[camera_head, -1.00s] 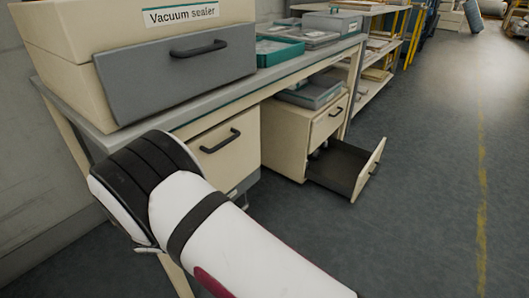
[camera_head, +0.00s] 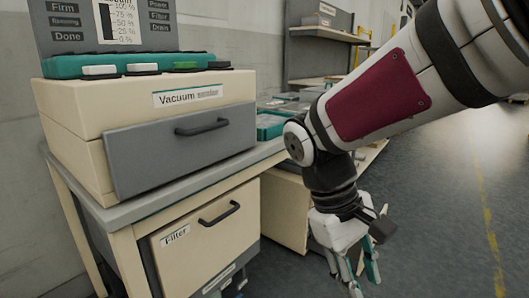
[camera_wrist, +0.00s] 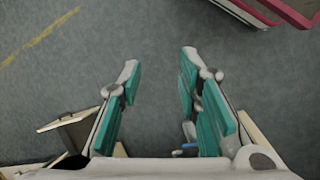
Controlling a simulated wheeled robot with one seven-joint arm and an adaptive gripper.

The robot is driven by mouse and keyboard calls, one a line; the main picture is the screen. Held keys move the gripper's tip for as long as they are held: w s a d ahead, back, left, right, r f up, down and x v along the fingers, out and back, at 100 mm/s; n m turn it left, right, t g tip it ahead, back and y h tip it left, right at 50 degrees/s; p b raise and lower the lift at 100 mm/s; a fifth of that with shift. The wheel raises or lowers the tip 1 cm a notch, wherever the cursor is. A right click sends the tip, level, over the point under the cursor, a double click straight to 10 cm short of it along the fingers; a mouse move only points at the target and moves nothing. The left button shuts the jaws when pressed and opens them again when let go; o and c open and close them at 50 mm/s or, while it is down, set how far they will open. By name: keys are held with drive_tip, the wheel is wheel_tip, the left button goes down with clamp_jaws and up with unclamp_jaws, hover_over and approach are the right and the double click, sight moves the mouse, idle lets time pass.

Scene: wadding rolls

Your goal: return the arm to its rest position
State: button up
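My gripper (camera_head: 352,284) hangs pointing down at the lower right of the head view, in front of the workbench, with its tips near the bottom edge. In the wrist view my gripper (camera_wrist: 158,62) has its two teal-padded fingers apart, with only grey floor between their tips. It holds nothing. My arm reaches in from the upper right and hides part of the bench behind it.
The vacuum sealer (camera_head: 160,145) stands on the workbench (camera_head: 130,208) at left. A filter drawer (camera_head: 205,232) is below it. An open drawer (camera_wrist: 75,132) shows at lower left in the wrist view. Bare floor (camera_head: 440,215) lies to the right.

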drive_tip(key=s+d+r+m+t+y, duration=0.1)
drive_tip(key=s+d+m+y, duration=0.15)
drive_tip(key=s, duration=0.65)
drive_tip(key=s+d+r+m+t+y, duration=0.15)
drive_tip(key=s+m, duration=0.25)
drive_tip(key=s, duration=0.6)
wheel_tip(320, 180, up, 38)
drive_tip(key=t+p, duration=0.3)
drive_tip(key=p, duration=3.3)
drive_tip(key=shift+d+f+n, duration=0.2)
drive_tip(key=shift+f+n, duration=0.05)
drive_tip(key=shift+n, duration=0.1)
drive_tip(key=shift+w+t, duration=0.15)
drive_tip(key=shift+t, duration=0.1)
